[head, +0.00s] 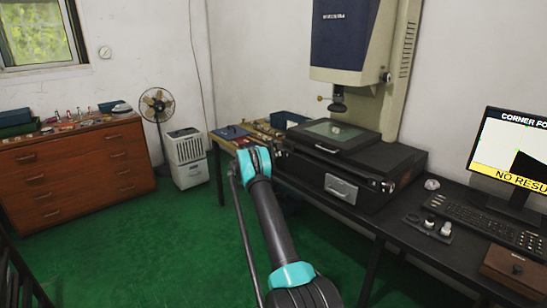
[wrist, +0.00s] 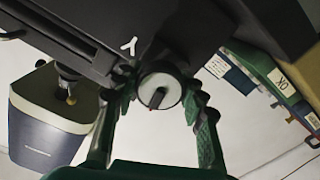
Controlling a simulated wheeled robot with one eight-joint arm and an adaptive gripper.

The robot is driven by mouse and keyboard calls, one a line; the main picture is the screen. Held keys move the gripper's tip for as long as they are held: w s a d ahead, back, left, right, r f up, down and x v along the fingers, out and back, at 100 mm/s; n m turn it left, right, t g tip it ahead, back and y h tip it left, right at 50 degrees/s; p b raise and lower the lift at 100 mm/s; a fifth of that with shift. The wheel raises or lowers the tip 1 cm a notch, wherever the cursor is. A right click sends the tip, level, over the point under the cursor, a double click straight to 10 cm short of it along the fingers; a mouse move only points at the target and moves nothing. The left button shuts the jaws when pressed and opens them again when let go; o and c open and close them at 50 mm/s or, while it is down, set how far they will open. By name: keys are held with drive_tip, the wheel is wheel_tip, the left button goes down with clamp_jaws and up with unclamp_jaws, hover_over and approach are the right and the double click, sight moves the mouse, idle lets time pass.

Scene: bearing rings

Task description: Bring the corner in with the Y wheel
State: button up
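The Y wheel (wrist: 160,91) is a round pale knob with a dark slot and a reddish mark in its face. In the head view my arm hides the gripper and wheel. The measuring machine's stage (head: 335,134) has a glass plate under the lens. The monitor (head: 512,150) reads "CORNER FO…" and "NO RESU…", with a black shape on white.
A keyboard (head: 490,222), a small plate with knobs (head: 430,227) and a wooden box (head: 515,268) lie on the dark bench to the right. A drawer chest (head: 75,165), a fan (head: 157,105) and a white appliance (head: 187,158) stand at left. Green floor is free between.

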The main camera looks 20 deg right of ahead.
drive_tip(key=o, duration=0.5)
drive_tip(key=shift+a, duration=0.15)
drive_tip(key=v, duration=1.1)
drive_tip(key=shift+s+a, duration=0.15)
drive_tip(key=shift+a, duration=0.25)
